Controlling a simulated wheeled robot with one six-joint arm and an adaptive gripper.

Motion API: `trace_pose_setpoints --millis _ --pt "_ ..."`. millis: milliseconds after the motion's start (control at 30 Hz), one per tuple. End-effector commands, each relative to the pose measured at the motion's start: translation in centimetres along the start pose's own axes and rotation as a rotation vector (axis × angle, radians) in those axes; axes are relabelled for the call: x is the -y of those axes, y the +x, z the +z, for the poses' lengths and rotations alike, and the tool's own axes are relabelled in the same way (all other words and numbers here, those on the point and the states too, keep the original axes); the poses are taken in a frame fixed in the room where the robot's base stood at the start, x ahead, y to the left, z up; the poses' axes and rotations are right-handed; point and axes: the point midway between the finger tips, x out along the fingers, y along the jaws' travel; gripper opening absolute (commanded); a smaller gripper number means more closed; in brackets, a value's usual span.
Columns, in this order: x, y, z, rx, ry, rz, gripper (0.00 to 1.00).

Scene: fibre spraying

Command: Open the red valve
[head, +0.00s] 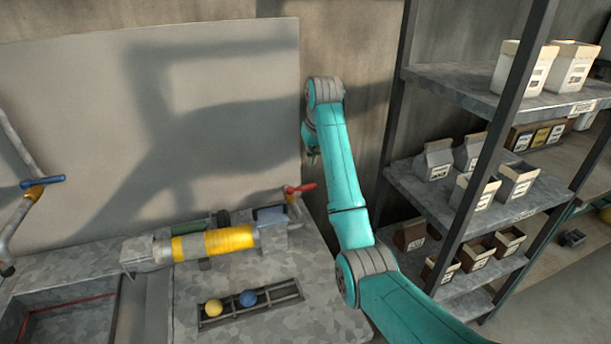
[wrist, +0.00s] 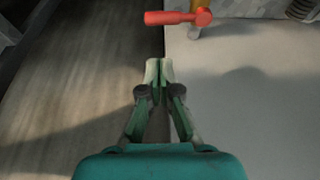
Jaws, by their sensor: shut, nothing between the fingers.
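The red valve (head: 301,188) has a bar-shaped handle on a pipe at the right end of the yellow-banded cylinder. In the wrist view the red valve (wrist: 178,18) shows at the top, its handle lying across the picture to the left of its round hub. My gripper (wrist: 159,68) is shut and empty, with its fingertips together. The tips are below the handle in the picture, apart from it. In the head view my teal arm rises just right of the valve, and the gripper is mostly hidden behind the arm's upper joint.
A yellow-banded cylinder (head: 213,243) lies on the grey bench. A slotted tray holds a yellow ball (head: 213,308) and a blue ball (head: 248,298). A blue valve (head: 42,181) is at far left. A metal shelf (head: 470,86) with cartons stands right of my arm.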

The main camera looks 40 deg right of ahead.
Motion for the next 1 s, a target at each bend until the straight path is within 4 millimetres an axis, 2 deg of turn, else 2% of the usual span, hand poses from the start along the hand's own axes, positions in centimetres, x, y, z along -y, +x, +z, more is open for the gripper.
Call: trace_pose_setpoints --millis 167,500,633,800,1000 --pt "0.0 1.4 0.1 0.004 0.000 0.000 0.00" --pt "0.0 6.9 0.1 0.004 0.000 0.000 0.00" --pt "0.0 8.6 0.1 0.003 0.000 0.000 0.00" --pt "0.0 9.8 0.0 0.001 0.000 0.000 0.00" --pt "0.0 10.0 0.0 0.000 0.000 0.000 0.00"
